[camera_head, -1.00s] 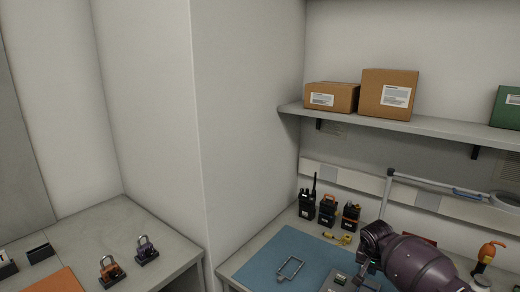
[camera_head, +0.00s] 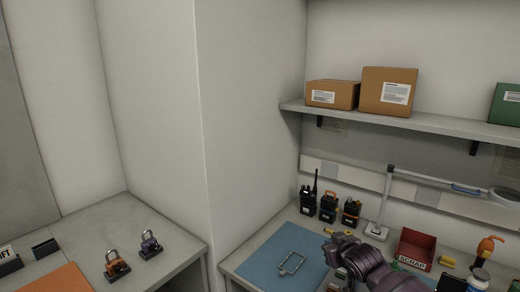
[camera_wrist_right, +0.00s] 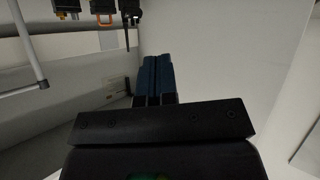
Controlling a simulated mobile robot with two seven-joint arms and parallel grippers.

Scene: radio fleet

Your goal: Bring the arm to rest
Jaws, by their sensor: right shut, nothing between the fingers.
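My right arm (camera_head: 365,268) comes in at the bottom of the head view, over the workbench beside the blue mat (camera_head: 277,258). Its fingers are hidden in the head view. In the right wrist view my right gripper (camera_wrist_right: 152,75) shows two dark blue fingers side by side, shut with nothing between them. My left gripper is in neither view.
A red scrap bin (camera_head: 416,248) and a magnifier lamp (camera_head: 385,205) are to the right. Boxes sit on the shelf (camera_head: 420,125). Padlocks (camera_head: 117,265) stand on the left bench.

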